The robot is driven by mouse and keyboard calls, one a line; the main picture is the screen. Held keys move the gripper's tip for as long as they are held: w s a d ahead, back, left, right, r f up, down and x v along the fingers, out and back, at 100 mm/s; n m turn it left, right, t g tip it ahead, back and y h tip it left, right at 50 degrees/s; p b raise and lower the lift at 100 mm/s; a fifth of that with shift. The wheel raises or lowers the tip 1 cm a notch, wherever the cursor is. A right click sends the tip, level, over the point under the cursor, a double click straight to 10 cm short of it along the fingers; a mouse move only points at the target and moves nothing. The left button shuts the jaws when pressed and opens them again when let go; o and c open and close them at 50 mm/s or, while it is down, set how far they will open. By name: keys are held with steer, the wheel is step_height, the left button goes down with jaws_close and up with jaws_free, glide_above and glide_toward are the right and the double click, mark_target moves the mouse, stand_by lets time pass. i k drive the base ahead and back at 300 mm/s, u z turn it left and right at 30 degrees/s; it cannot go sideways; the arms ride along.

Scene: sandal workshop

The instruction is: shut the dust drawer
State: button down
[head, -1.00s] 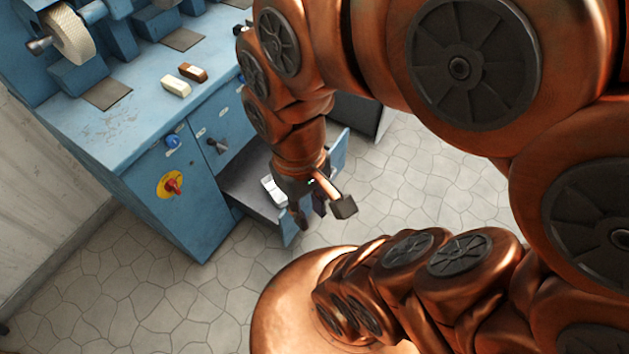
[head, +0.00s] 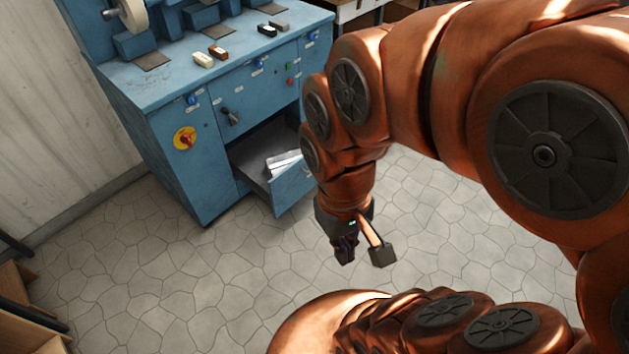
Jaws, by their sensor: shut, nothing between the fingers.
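The dust drawer (head: 291,190) sticks out of the lower front of the blue cabinet (head: 176,150), partly open. A white object with a grey part (head: 284,162) lies inside it. My gripper (head: 346,250) hangs pointing down, shut and empty, to the right of the drawer front and nearer to me in the head view. Clear floor shows between the fingers and the drawer front. My wrist overlaps the right end of the drawer front and hides part of it.
Wooden shelving (head: 30,315) stands at lower left. The tiled floor (head: 190,285) before the cabinet is clear.

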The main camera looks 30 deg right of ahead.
mark_target(246, 159)
steer(key=u, duration=0.75)
steer(key=i, duration=0.85)
steer(key=z, duration=0.65)
